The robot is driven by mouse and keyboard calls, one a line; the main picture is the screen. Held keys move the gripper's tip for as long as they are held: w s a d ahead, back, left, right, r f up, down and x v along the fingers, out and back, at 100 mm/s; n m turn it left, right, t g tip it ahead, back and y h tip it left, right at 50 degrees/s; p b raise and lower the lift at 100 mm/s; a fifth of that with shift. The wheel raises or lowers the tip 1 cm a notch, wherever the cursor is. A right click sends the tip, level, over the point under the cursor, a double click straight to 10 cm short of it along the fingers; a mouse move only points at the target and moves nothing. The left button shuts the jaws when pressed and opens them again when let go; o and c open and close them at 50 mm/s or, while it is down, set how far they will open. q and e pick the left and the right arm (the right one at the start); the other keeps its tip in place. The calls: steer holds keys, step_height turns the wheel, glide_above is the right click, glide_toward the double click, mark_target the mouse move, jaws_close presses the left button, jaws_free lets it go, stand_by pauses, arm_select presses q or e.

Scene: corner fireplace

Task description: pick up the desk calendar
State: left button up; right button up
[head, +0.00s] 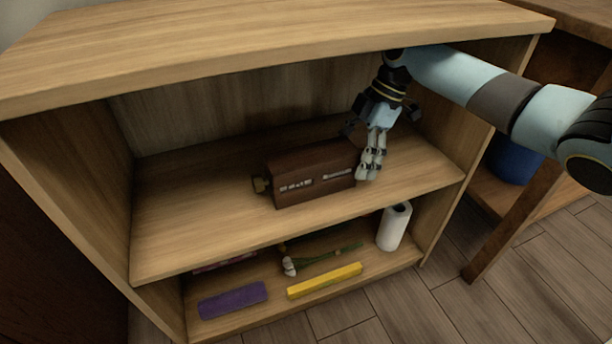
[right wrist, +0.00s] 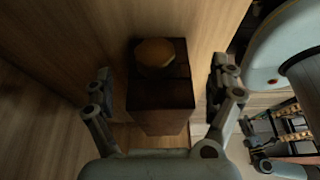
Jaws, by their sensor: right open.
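The desk calendar (head: 312,182) is a dark brown wooden box with pale markings on its front and a brass-like knob at its left end. It lies on the middle shelf. In the right wrist view the calendar (right wrist: 160,98) shows as a dark block with a tan knob, between the spread fingers. My right gripper (head: 366,160) is open at the calendar's right end, partly covering it in the head view; its fingers (right wrist: 160,76) stand apart on both sides, contact unclear. Pale jointed parts at the right wrist view's lower right look like my left gripper (right wrist: 262,145); its jaws are unclear.
The shelf board (head: 185,215) is bare left of the calendar. The cabinet top (head: 250,40) overhangs my right gripper. The lower shelf holds a paper roll (head: 394,227), a yellow bar (head: 325,281), a purple block (head: 232,299) and a green-stemmed item (head: 325,257).

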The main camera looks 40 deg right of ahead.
mark_target(340, 147)
steer(key=a, duration=0.2)
steer(key=w+a, duration=0.1)
steer(key=a, duration=0.1)
steer(key=shift+a+b, duration=0.15)
steer(key=shift+b, duration=0.2)
steer(key=a, duration=0.1)
steer(key=a+b, duration=0.1)
steer(key=a, duration=0.1)
steer(key=w+a+f, duration=0.1)
steer(key=shift+a+b, duration=0.25)
steer(key=shift+b, duration=0.15)
steer(key=shift+f, duration=0.15)
arm_select(q)
steer(key=shift+t, duration=0.6)
steer(key=w+r, duration=0.1)
steer(key=r, duration=0.1)
steer(key=w+d+r, duration=0.1)
steer(key=shift+w+d+r, duration=0.2)
steer(key=shift+r, duration=0.15)
arm_select(e)
steer(key=c, duration=1.3)
